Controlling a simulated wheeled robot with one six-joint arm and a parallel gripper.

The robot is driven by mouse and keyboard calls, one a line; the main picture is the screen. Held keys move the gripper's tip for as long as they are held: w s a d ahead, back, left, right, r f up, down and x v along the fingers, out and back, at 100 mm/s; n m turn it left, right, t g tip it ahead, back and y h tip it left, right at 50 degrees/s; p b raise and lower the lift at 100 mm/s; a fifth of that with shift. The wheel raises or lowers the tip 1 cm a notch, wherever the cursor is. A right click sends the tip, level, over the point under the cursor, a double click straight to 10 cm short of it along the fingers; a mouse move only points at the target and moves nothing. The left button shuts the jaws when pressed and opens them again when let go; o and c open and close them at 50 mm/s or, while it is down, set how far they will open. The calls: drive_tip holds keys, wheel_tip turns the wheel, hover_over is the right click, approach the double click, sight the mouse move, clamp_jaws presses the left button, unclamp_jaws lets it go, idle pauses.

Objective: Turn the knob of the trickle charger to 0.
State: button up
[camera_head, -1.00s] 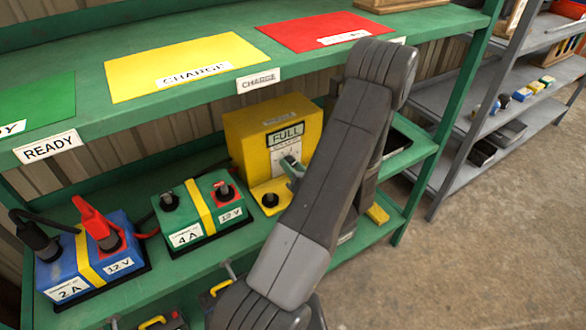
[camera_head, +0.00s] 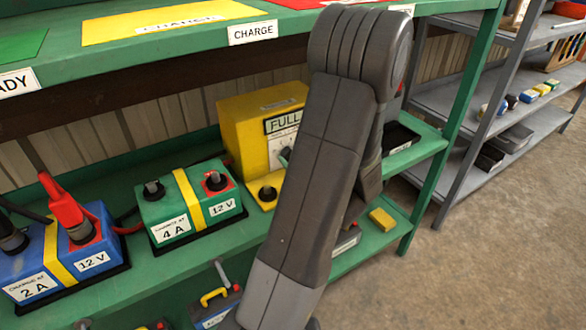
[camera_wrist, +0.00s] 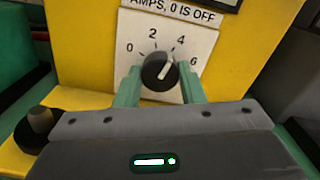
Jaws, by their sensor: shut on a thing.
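The trickle charger (camera_head: 236,125) is a yellow box with a FULL display, standing on the green shelf; my arm hides its right part in the head view. Its black knob (camera_wrist: 151,66) sits on a white dial plate (camera_wrist: 203,41) marked 0, 2, 4, 6 and "AMPS, 0 IS OFF". The knob's white pointer aims to the upper right, between 4 and 6. My gripper (camera_wrist: 160,80) has its green fingers on either side of the knob and is shut on it. In the head view my arm hides most of the gripper.
A green 4 A battery (camera_head: 160,208) and a blue 2 A battery (camera_head: 75,250) stand left of the charger. The upper shelf, labelled CHARGE (camera_head: 253,32), runs above. A black post (camera_wrist: 38,122) stands on the charger's base. A yellow block (camera_head: 382,219) lies on the lower shelf.

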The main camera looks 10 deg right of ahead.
drive_tip(key=shift+n+b, duration=1.1)
drive_tip(key=shift+b, duration=0.05)
drive_tip(key=o, duration=1)
drive_tip(key=shift+s, duration=0.1)
drive_tip(key=p+v, duration=0.1)
drive_tip(key=v, duration=1.2)
drive_tip(key=shift+s+d, duration=0.15)
drive_tip(key=shift+s, duration=0.2)
drive_tip(key=shift+r, duration=0.1)
